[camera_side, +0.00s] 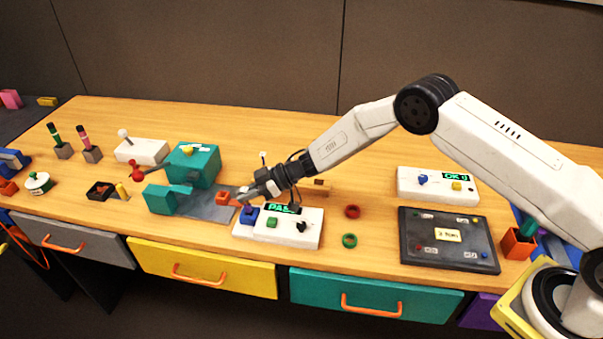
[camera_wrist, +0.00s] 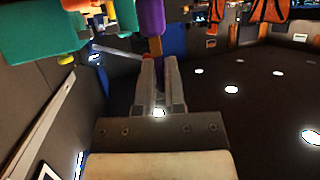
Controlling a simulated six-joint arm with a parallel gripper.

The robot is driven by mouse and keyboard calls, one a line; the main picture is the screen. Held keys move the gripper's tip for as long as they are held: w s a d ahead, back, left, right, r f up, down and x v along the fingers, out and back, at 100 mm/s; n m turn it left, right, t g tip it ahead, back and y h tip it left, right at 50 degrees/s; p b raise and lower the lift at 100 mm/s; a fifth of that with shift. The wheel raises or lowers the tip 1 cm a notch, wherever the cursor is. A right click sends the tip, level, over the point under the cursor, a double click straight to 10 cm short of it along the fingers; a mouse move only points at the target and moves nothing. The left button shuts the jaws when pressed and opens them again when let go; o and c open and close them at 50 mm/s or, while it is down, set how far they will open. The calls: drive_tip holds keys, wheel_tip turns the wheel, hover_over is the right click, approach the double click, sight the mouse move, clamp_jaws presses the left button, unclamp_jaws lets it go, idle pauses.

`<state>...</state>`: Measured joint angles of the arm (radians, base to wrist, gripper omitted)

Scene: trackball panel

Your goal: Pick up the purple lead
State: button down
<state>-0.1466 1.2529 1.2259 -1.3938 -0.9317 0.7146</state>
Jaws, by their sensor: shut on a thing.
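In the wrist view a purple piece (camera_wrist: 151,18), which I take for the purple lead, has a narrower part running down between my fingertips. My gripper (camera_wrist: 157,62) is shut on it. In the side view my gripper (camera_side: 246,196) is low over the left end of a white panel with a green display (camera_side: 310,238), pointing left. I cannot make out the purple lead in the side view. How far it stands clear of what is behind it I cannot tell.
A small orange block (camera_side: 223,198) is close by my fingertips. A teal machine (camera_side: 195,166) stands to the left. Red (camera_side: 352,211) and green (camera_side: 349,240) rings lie right of the panel. A dark tray (camera_side: 448,257) is further right. Bare wood lies along the back.

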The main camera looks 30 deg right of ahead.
drive_tip(key=shift+r, duration=0.1)
drive_tip(key=shift+r, duration=0.65)
drive_tip(key=s+d+r, duration=0.4)
drive_tip(key=s+r, duration=0.7)
drive_tip(key=s, duration=0.2)
drive_tip(key=shift+s+d+r, duration=0.15)
drive_tip(key=shift+r, duration=0.1)
drive_tip(key=shift+d, duration=0.1)
idle(0.4)
